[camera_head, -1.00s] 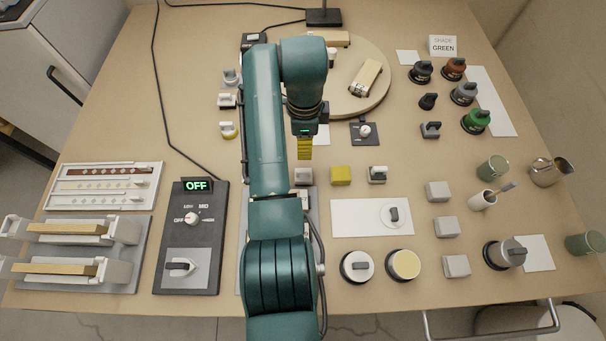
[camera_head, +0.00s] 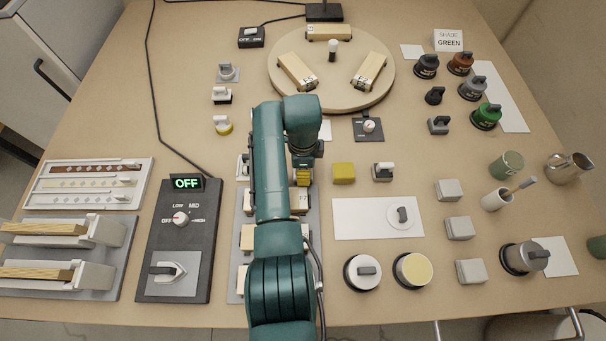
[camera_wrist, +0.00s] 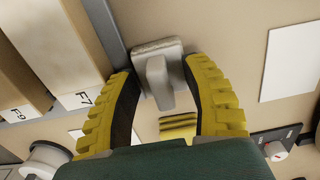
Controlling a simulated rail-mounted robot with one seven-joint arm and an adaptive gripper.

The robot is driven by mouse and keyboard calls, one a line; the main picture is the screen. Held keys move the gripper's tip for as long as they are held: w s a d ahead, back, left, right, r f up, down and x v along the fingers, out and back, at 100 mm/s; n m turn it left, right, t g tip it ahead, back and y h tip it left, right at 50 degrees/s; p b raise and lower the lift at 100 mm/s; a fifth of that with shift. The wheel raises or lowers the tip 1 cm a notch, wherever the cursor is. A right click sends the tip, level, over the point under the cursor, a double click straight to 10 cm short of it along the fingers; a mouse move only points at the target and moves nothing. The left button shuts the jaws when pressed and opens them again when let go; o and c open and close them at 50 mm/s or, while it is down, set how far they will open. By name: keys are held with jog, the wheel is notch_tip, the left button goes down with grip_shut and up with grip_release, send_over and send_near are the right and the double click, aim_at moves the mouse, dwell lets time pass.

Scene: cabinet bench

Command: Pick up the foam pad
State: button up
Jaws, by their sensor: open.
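My gripper (camera_head: 302,178) has yellow ribbed fingers and is over the bench, just behind the carrier rack. In the wrist view my gripper (camera_wrist: 166,100) is open, with its fingers spread. A grey pad-like block (camera_wrist: 142,52) with an upright grip tab lies beyond the fingers, in the gap between them, and looks not held. No label shows which item is the foam pad; this block may be it. In the head view the arm and gripper hide it.
A handled block (camera_head: 383,172) stands right of the yellow block. The rack with wooden carriers (camera_head: 303,202) lies close in front of my gripper. A small dial box (camera_head: 368,129) and turntable (camera_head: 345,95) are behind. A white mat (camera_head: 350,220) lies front right.

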jog(key=shift+w+r, duration=0.1)
jog(key=shift+r, duration=0.05)
jog(key=shift+c, duration=0.4)
grip_shut()
notch_tip(320, 180, up, 10)
jog(key=p, duration=0.4)
jog(key=c, duration=0.6)
grip_release()
grip_shut()
